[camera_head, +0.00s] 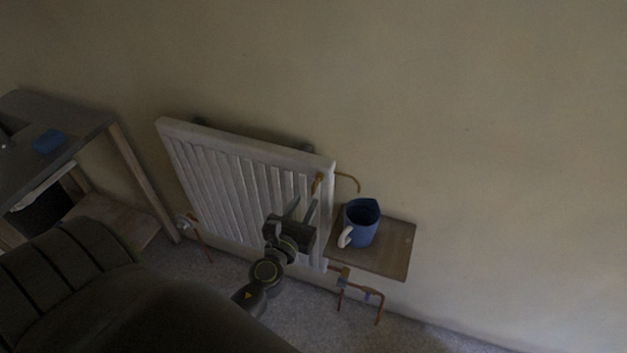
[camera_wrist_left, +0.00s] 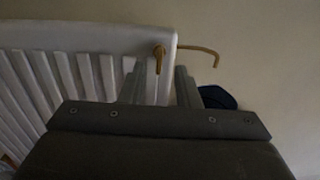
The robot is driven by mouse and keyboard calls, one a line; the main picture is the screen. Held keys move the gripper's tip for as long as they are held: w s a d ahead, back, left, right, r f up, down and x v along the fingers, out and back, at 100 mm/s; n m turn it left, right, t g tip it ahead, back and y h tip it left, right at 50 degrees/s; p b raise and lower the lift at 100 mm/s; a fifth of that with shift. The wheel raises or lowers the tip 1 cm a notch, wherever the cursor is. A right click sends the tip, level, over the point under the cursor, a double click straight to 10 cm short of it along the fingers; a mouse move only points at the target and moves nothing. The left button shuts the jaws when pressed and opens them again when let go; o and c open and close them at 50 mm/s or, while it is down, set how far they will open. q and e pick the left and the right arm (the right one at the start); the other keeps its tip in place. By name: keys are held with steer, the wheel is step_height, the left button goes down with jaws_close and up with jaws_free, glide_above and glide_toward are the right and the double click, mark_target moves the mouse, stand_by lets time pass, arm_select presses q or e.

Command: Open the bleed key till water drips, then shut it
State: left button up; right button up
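A white panel radiator (camera_head: 228,180) stands against the wall. The brass bleed key (camera_head: 318,183) sits at its upper right end, with a thin curved brass spout (camera_head: 350,178) reaching right. Both also show in the left wrist view, the key (camera_wrist_left: 159,57) with its handle hanging down and the spout (camera_wrist_left: 207,50) beside it. My left gripper (camera_head: 301,209) is open and empty, its fingers pointing up just below the key and apart from it. A blue mug (camera_head: 361,223) stands upright on a small wooden shelf (camera_head: 396,262) under the spout. No water drop is visible. My right gripper is out of view.
A grey-topped table (camera_head: 75,130) with a blue block (camera_head: 48,141) stands at the left. Copper pipes (camera_head: 362,292) and a valve run below the radiator's right end, near the shelf. The wall to the right is bare.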

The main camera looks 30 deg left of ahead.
mark_target(312, 188)
arm_select(q)
steer(key=x, duration=0.7)
steer(key=shift+p, duration=0.4)
steer(key=shift+c, duration=0.3)
jaws_close()
